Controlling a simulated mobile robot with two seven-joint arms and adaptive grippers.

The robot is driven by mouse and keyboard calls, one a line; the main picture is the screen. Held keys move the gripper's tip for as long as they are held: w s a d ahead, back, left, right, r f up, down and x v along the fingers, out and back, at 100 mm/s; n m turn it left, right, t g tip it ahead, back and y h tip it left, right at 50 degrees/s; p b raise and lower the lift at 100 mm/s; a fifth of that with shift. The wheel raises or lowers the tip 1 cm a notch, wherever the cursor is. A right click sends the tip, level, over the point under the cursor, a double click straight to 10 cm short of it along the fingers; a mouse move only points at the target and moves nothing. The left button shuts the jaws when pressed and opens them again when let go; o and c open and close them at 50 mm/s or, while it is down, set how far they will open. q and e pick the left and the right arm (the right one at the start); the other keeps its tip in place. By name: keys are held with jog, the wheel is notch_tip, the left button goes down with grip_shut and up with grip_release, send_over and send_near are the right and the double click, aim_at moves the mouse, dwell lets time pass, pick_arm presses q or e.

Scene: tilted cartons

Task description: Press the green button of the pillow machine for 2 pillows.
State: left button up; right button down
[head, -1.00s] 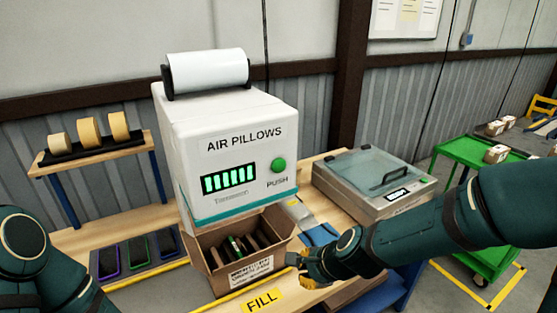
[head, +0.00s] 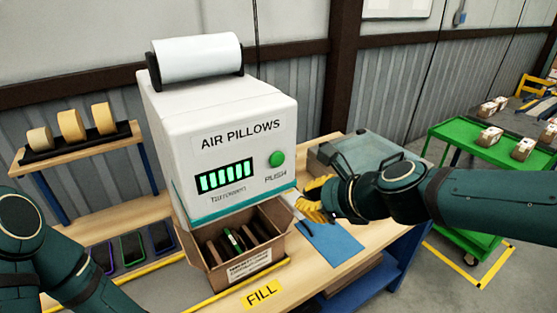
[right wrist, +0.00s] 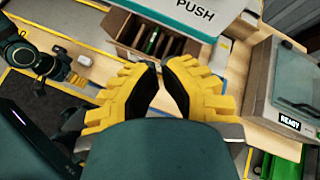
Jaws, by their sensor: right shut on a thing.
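The white pillow machine (head: 215,150) stands on the wooden bench, marked AIR PILLOWS. Its round green button (head: 277,159) is on the front above the word PUSH, with a lit green bar display (head: 224,176) to its left. An open carton (head: 236,263) with several dark items stands tilted under the machine; it also shows in the right wrist view (right wrist: 123,30). My right gripper (head: 308,204), with yellow fingers, is below and right of the button, apart from it. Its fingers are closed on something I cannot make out.
A lidded grey machine (head: 365,160) stands behind my right arm. A blue mat (head: 333,246) lies right of the carton. Tape rolls (head: 70,124) stand on a shelf at left. A green cart (head: 468,140) holds small boxes at right.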

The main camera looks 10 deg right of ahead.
jog(key=w+a, duration=0.3)
jog(key=w, duration=0.5)
jog(key=shift+w+b, duration=0.15)
jog(key=shift+b, duration=0.25)
dwell(1.2)
jog(key=shift+w+a, duration=0.15)
jog(key=shift+w, duration=0.25)
jog(key=shift+w+a, duration=0.15)
jog(key=shift+w, duration=0.3)
dwell(0.8)
jog(key=shift+s, duration=0.2)
jog(key=shift+s+d, duration=0.3)
jog(key=shift+s, duration=0.4)
jog(key=shift+s+d+p, duration=0.1)
jog(key=shift+s+d, duration=0.2)
jog(key=shift+s, duration=0.5)
jog(key=shift+s+d+p, duration=0.1)
jog(key=shift+s+d, duration=0.15)
jog(key=shift+s, duration=0.5)
jog(key=shift+s+d+p, duration=0.1)
jog(key=shift+s+d, duration=0.2)
jog(key=shift+s, duration=0.5)
dwell(0.5)
